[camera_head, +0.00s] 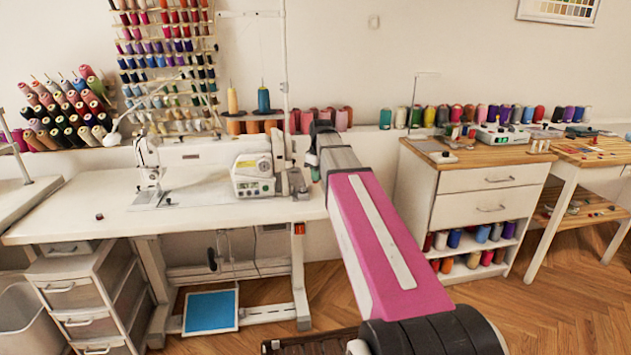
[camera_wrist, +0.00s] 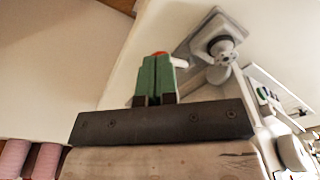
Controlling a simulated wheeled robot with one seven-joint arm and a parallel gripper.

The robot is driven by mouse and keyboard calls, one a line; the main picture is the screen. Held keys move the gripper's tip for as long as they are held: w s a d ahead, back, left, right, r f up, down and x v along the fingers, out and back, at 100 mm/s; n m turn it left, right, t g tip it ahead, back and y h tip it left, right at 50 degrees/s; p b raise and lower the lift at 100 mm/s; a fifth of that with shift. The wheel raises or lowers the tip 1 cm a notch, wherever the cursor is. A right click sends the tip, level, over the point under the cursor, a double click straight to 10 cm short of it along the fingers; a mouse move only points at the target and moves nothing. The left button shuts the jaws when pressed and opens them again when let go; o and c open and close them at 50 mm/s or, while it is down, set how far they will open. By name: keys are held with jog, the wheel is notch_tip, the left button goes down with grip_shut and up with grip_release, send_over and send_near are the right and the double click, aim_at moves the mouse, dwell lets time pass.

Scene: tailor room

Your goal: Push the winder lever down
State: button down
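The bobbin winder (camera_wrist: 222,48) shows in the wrist view as a grey base with a round whitish part, just beyond my fingertips and to their right. A small white lever-like piece (camera_wrist: 180,62) sticks out beside the fingertips; I cannot tell whether they touch it. A bit of orange shows behind the tips. My gripper (camera_wrist: 157,58) has green fingers pressed together with nothing seen between them. In the head view the winder (camera_head: 293,183) stands at the right end of the sewing table, and my gripper (camera_head: 313,168) is beside it, mostly hidden by my arm.
The sewing machine (camera_head: 205,168) stands on the white table (camera_head: 100,205) left of the winder. A thread stand with an orange cone (camera_head: 232,103) and a blue cone rises behind. A white drawer cabinet (camera_head: 470,190) stands to the right, with open floor in front.

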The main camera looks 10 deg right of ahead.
jog(key=shift+f, duration=0.75)
jog(key=shift+s+d+r, duration=0.3)
jog(key=shift+s+d, duration=0.2)
jog(key=shift+s, duration=0.1)
jog(key=shift+s+d+r, duration=0.25)
jog(key=shift+s+d, duration=0.25)
jog(key=shift+s, duration=0.05)
jog(key=shift+r, duration=0.1)
notch_tip(320, 180, up, 11)
jog(key=shift+s+d+f, duration=0.2)
jog(key=shift+s+d, duration=0.15)
jog(key=shift+d, duration=0.05)
